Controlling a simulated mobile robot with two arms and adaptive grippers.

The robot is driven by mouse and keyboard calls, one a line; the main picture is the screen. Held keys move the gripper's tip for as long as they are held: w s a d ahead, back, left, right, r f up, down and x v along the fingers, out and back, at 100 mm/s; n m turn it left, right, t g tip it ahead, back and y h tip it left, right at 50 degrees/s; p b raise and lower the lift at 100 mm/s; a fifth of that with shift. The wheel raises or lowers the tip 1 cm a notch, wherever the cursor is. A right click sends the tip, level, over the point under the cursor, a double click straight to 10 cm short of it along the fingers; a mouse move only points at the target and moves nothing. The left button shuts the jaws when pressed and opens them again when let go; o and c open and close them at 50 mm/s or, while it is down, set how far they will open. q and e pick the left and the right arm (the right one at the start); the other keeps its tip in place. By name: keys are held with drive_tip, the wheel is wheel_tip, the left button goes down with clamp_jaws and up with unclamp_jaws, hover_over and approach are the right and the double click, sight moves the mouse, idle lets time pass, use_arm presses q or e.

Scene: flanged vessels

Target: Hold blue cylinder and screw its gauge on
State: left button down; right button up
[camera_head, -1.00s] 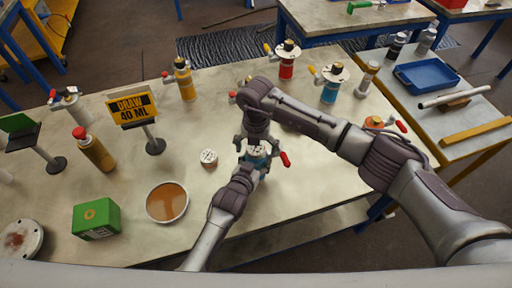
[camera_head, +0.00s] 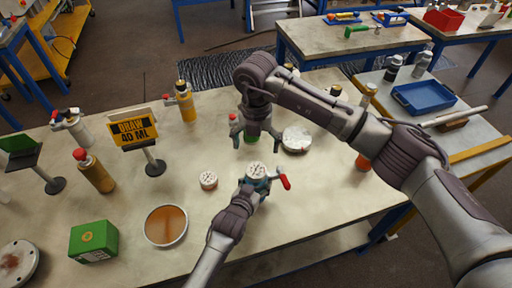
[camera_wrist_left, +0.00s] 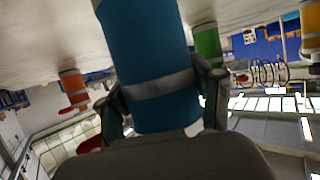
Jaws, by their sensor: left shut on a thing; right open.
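The blue cylinder (camera_head: 262,187) stands upright near the table's front edge, with a red lever (camera_head: 284,181) on its right side. My left gripper (camera_head: 254,184) is shut on it; the left wrist view shows the blue body (camera_wrist_left: 152,60) with a grey band between the fingers (camera_wrist_left: 165,108). A round white gauge (camera_head: 256,170) sits on top of the cylinder; I cannot tell how tightly it is seated. My right gripper (camera_head: 254,136) is open and apart from the gauge, behind it. A similar loose gauge (camera_head: 208,180) lies on the table to the left.
A green cylinder (camera_head: 252,139) shows between and below my right fingers. A dish of brown liquid (camera_head: 166,226), green box (camera_head: 93,241) and yellow sign (camera_head: 133,132) are on the left.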

use_arm(q)
drive_tip(key=shift+c, duration=0.5)
unclamp_jaws()
drive_tip(key=v, duration=1.2)
